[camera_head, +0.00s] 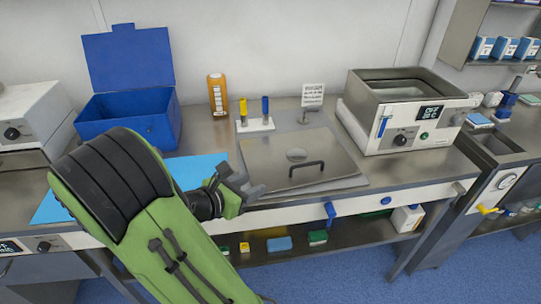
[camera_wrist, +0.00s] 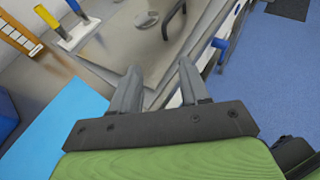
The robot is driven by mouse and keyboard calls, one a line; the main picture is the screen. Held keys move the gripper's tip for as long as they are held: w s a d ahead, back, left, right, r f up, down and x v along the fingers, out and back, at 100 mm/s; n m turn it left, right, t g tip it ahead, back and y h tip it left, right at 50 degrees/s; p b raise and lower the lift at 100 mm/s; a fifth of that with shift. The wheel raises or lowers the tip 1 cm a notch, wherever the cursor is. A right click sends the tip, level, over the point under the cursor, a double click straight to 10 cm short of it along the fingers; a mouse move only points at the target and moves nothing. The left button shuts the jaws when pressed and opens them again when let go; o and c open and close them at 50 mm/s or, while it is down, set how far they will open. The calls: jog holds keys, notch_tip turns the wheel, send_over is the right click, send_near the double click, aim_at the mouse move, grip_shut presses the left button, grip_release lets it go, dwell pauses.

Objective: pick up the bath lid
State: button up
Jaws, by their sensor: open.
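The bath lid (camera_head: 330,160) is a flat grey metal plate with a black bar handle (camera_head: 306,170). My gripper (camera_head: 252,188) is just left of the lid's front left corner, apart from the handle. In the wrist view my gripper (camera_wrist: 160,78) has its two fingers spread, with nothing between them.
A blue open box (camera_head: 125,110) and a light blue mat (camera_head: 195,172) lie to the left. A lower shelf holds small items.

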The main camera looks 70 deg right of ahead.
aim_at(291, 172)
jog(key=x, duration=0.5)
jog(key=b+x, duration=0.1)
jog(key=x, duration=0.4)
jog(key=s+x, duration=0.1)
jog(key=x, duration=0.4)
jog(key=shift+a, duration=0.2)
jog(key=shift+s+d+f, duration=0.1)
jog(key=shift+d+f, duration=0.05)
jog(key=shift+d, duration=0.25)
jog(key=shift+a, duration=0.1)
grip_shut()
